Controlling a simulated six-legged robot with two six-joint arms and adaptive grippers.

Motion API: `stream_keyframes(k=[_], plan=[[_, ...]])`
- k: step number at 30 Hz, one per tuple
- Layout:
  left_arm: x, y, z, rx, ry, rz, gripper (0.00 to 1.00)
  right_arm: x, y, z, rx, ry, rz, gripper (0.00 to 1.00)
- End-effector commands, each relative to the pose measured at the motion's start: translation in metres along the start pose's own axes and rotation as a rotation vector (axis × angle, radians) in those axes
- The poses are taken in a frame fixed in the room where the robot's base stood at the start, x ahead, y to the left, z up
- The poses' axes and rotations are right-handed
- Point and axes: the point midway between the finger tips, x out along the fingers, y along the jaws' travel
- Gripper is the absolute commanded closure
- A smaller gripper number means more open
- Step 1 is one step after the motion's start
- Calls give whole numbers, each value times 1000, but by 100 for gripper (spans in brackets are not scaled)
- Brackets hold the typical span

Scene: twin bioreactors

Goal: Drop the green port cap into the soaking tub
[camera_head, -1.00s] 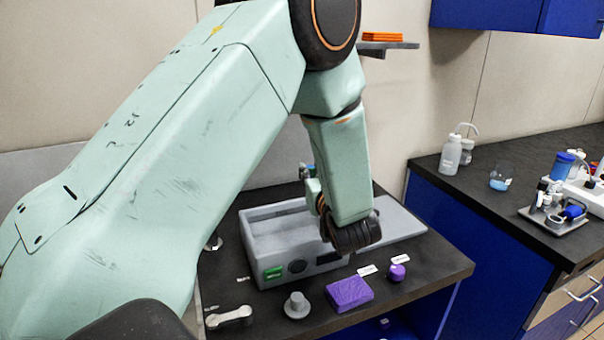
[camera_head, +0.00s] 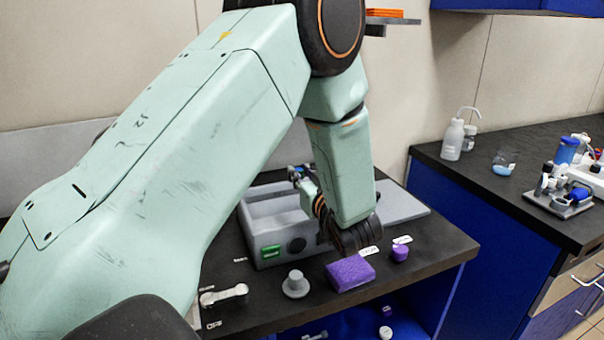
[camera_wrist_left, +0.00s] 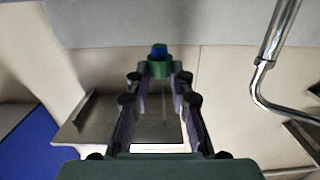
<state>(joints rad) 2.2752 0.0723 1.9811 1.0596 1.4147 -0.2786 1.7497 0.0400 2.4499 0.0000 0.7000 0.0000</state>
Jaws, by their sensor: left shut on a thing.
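My left gripper (camera_head: 299,174) is in the head view, with its arm coming in from the left and its wrist hanging over the grey tub (camera_head: 272,238). The tub is an open rectangular basin with a green panel on its front. In the left wrist view my left gripper (camera_wrist_left: 159,78) is shut on the green port cap (camera_wrist_left: 160,69), held at the fingertips. The cap has a blue middle. In the head view the fingertips are small and dark, above the tub's back part, and the cap is hard to make out. My right gripper is not in view.
A grey stopper (camera_head: 295,284), a purple block (camera_head: 350,273), a small purple cylinder (camera_head: 400,252) and a pale handle-shaped piece (camera_head: 223,295) lie in front of the tub. A wash bottle (camera_head: 452,140) and beaker (camera_head: 504,162) stand on the right counter. A metal pipe (camera_wrist_left: 272,60) shows in the wrist view.

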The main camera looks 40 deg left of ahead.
Motion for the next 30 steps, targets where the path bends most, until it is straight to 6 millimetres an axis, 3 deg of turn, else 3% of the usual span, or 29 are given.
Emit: stream_keyframes(k=[10, 11, 20, 30], plan=[[0, 0, 4, -1, 1, 0, 99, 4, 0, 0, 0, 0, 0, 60], [0, 0, 4, -1, 1, 0, 77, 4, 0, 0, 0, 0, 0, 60], [0, 0, 4, 0, 0, 0, 52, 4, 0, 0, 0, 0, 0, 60], [-2, 0, 4, 0, 0, 2, 52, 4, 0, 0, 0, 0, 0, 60]])
